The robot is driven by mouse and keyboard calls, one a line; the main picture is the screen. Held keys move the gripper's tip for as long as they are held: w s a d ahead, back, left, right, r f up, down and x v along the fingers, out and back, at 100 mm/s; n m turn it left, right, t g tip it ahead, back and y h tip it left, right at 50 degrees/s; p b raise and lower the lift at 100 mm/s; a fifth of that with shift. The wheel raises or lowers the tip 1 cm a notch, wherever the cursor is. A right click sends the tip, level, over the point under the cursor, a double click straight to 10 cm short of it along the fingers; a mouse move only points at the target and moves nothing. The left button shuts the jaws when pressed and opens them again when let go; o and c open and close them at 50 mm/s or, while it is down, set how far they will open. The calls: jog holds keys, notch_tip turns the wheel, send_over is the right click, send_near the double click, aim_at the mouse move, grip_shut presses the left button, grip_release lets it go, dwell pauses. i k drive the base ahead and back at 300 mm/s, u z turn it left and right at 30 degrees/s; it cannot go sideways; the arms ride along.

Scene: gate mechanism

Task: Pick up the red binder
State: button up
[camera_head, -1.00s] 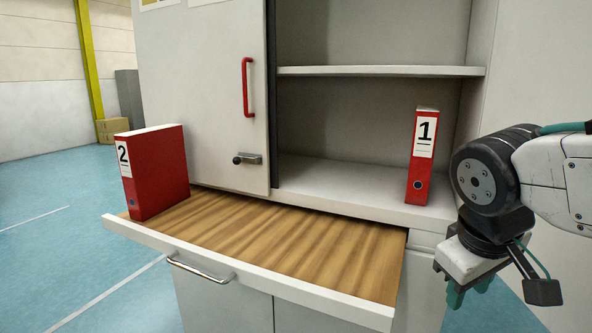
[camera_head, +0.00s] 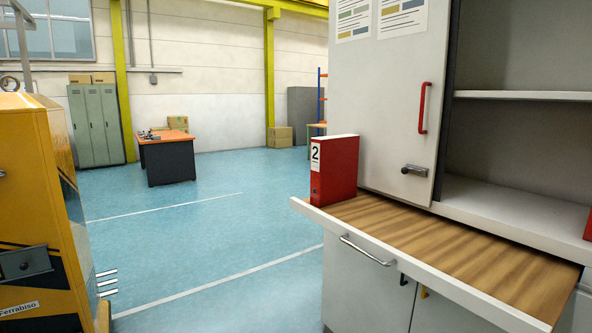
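A red binder (camera_head: 337,170) with a white label "2" on its spine stands upright at the left end of the pulled-out wooden shelf (camera_head: 450,239). Its spine faces toward the left. A second red binder (camera_head: 588,226) stands on the cabinet's lower shelf and is cut off by the right edge of the view; only a sliver shows and its label is out of sight. My gripper is not in the current view.
The white cabinet (camera_head: 385,100) has a sliding door with a red handle (camera_head: 424,107) and a latch (camera_head: 416,170). A yellow machine (camera_head: 32,190) stands at left. A desk (camera_head: 167,160) and green lockers (camera_head: 97,124) are farther back. Blue floor between is clear.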

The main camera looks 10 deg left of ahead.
aim_at(334, 158)
jog(key=u, duration=0.6)
jog(key=i, duration=0.75)
jog(key=u, duration=0.5)
jog(key=i, duration=0.95)
jog(key=z, duration=0.2)
